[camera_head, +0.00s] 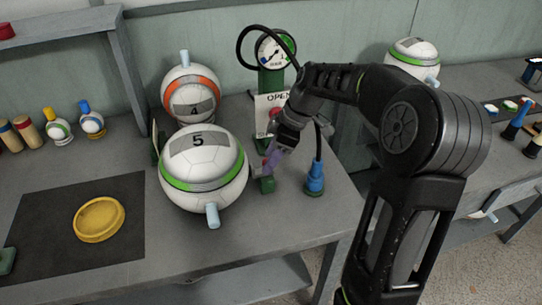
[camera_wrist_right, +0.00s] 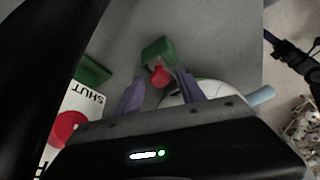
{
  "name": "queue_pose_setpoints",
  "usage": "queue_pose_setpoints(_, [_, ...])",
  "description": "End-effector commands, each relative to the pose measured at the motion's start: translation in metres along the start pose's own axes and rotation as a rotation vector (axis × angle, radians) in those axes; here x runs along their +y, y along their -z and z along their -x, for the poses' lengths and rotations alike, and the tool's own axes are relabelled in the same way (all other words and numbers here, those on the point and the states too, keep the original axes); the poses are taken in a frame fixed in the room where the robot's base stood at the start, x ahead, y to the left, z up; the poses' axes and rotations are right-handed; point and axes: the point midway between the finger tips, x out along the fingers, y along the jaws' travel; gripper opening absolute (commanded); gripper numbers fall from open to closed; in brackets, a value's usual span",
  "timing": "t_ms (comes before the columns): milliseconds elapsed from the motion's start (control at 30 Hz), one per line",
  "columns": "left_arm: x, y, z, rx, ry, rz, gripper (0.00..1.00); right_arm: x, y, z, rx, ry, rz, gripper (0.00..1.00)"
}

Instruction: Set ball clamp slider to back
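The white ball numbered 5 (camera_head: 203,170), with a green band, sits at the table's front right. The clamp slider looks to be the green block (camera_head: 267,184) against the ball's right side. In the right wrist view the green block (camera_wrist_right: 157,50) carries a red knob (camera_wrist_right: 159,75). My right gripper (camera_head: 273,160) reaches down beside the ball, above the green block. Its purple fingers (camera_wrist_right: 158,92) are apart, with the red knob seen between their tips; I cannot tell whether they touch it. My left gripper is not in view.
A gauge (camera_head: 275,50) and an OPEN sign (camera_head: 272,108) stand behind my right gripper. A blue fitting with a hose (camera_head: 315,177) stands to its right. Ball 4 (camera_head: 190,97) is behind ball 5. A yellow disc (camera_head: 98,219) lies on the dark mat (camera_head: 60,215) at left.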

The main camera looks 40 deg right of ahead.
Motion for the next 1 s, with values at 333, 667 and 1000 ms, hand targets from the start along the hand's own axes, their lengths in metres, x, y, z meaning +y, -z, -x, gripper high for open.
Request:
queue_pose_setpoints(333, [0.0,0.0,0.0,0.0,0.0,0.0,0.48,0.0001,0.0,0.0004,0.0,0.0,0.0,0.17])
queue_pose_setpoints(667, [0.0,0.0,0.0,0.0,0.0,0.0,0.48,0.0002,0.0,0.0006,0.0,-0.001,0.0,0.0])
queue_pose_setpoints(1000, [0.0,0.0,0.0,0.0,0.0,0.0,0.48,0.0002,0.0001,0.0006,0.0,-0.001,0.0,0.0])
